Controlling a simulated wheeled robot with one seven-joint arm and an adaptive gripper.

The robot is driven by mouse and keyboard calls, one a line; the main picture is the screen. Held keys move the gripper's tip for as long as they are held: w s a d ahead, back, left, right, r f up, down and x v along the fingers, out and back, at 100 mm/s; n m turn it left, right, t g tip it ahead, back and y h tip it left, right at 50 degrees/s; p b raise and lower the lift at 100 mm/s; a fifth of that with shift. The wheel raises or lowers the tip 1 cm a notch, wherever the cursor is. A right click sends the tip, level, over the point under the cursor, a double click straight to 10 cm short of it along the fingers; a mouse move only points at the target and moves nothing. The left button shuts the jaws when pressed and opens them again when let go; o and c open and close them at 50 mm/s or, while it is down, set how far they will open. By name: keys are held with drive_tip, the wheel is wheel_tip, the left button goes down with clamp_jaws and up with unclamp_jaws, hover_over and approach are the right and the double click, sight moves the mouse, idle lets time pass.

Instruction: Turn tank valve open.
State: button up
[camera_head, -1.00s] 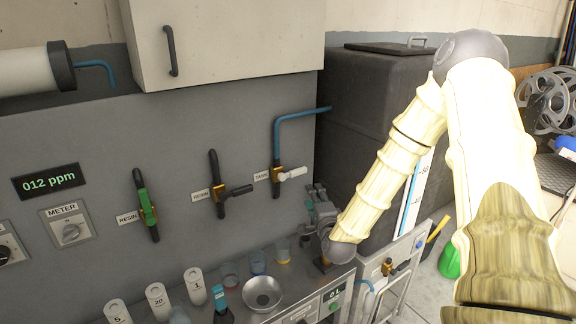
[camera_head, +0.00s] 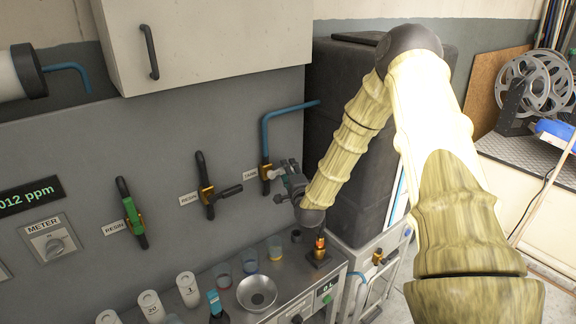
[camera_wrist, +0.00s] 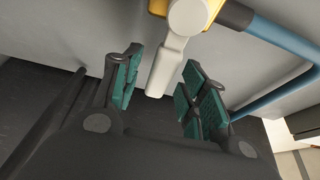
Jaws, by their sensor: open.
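The tank valve (camera_head: 266,173) is a brass body on the grey wall panel, with a white lever and a blue pipe rising from it, beside a small label reading TANK (camera_head: 250,175). The brass body (camera_wrist: 232,14) is above. My gripper (camera_head: 285,172) is open at the valve, at the lever's right end. In the wrist view my gripper (camera_wrist: 160,88) shows green finger pads on both sides of the lever. Whether a pad touches the lever, I cannot tell.
Two resin valves, one with a green handle (camera_head: 131,207) and one with a black handle (camera_head: 227,192), are to the left. A dark tank (camera_head: 350,100) stands behind my arm. Bottles, cups and a metal bowl (camera_head: 257,292) stand on the counter below.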

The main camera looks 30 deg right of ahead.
drive_tip(key=shift+w+d+r, duration=0.1)
drive_tip(key=shift+w+d, duration=0.1)
drive_tip(key=shift+w, duration=0.8)
drive_tip(key=shift+d, duration=0.1)
drive_tip(key=shift+s, duration=0.1)
drive_tip(key=shift+c, duration=0.4)
clamp_jaws()
